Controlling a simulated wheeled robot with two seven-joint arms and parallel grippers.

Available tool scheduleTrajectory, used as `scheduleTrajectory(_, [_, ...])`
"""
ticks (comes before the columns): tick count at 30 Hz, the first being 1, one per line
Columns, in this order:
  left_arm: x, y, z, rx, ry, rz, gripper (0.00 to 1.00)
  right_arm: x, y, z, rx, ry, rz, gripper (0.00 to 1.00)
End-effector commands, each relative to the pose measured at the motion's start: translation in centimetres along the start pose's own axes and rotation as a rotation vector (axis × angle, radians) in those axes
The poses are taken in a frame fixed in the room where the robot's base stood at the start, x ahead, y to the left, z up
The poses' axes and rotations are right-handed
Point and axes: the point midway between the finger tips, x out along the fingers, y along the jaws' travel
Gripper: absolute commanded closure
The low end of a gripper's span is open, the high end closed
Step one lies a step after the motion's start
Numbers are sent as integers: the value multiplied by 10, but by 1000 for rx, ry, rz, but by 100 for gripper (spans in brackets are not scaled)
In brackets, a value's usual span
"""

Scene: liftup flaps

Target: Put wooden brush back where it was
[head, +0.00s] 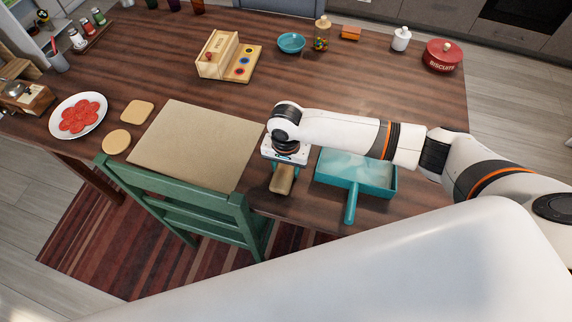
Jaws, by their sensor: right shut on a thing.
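My right gripper (284,168) points down near the table's front edge and is shut on the wooden brush (282,182). The brush shows as a small tan wooden piece below the fingers; its upper part is hidden by the gripper. It is between the beige mat and a teal dustpan (346,187), apart from both as far as I can see. I cannot tell whether the brush touches the table. My left gripper is not in view.
A beige mat (190,140) lies on the dark wooden table (345,85), with a green chair (185,205) in front. A plate of red slices (58,130) and two tan rounded pieces are at left. A wooden toy box (212,66), teal bowl (291,42) and red biscuit tin (443,57) stand farther back.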

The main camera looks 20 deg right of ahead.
Motion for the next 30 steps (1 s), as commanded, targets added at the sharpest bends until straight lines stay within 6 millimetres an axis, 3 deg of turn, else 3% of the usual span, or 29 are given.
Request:
scheduleTrajectory(7, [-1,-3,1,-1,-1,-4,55,2,0,0,1,1,0,74])
scheduleTrajectory(8, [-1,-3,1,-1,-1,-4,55,2,0,0,1,0,1,48])
scheduleTrajectory(11, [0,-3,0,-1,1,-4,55,2,0,0,0,0,0,32])
scheduleTrajectory(22, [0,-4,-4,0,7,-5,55,-3,0,1,0,-1,2,31])
scheduleTrajectory(26, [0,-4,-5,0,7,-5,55,-22,1,1,0,-1,4,31])
scheduleTrajectory(30, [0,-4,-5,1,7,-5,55,-52,1,1,-1,-2,5,31])
